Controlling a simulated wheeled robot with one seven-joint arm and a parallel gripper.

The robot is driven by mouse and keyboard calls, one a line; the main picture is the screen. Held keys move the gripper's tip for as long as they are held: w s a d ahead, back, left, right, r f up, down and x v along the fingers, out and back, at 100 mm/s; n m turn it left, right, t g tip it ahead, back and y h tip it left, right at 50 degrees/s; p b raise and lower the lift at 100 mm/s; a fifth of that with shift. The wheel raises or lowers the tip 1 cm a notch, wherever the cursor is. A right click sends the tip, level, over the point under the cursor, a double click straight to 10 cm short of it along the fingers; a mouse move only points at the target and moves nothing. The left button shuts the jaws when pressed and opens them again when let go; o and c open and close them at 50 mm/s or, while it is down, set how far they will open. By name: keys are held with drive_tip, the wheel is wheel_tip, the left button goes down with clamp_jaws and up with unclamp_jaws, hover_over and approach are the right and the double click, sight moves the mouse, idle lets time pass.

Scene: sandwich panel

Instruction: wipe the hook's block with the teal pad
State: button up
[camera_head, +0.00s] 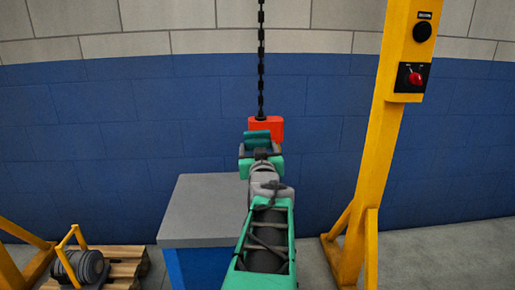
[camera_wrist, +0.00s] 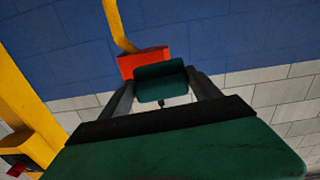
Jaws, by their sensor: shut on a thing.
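The hook's block is red-orange and hangs on a black chain; it shows in the head view (camera_head: 271,122) behind the pad, and in the wrist view (camera_wrist: 140,57). A yellow hook (camera_wrist: 117,24) extends from the block in the wrist view. My gripper (camera_head: 259,148) is shut on the teal pad (camera_head: 257,135), which also shows between the fingers in the wrist view (camera_wrist: 161,83). The pad is directly in front of the block and covers part of it in both views. I cannot tell whether they touch.
A grey-topped blue cabinet (camera_head: 205,205) stands left of my arm. A yellow post (camera_head: 385,130) with a red switch (camera_head: 415,77) stands to the right. A dark coil with a yellow handle (camera_head: 82,266) sits on a wooden pallet (camera_head: 124,268) at lower left. A blue wall is behind.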

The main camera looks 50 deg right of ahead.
drive_tip(key=shift+s+a, duration=0.25)
drive_tip(key=shift+a, duration=0.05)
drive_tip(key=b+v, duration=0.1)
drive_tip(key=v, duration=0.2)
drive_tip(key=shift+b, duration=0.35)
drive_tip(key=shift+w+f, duration=0.1)
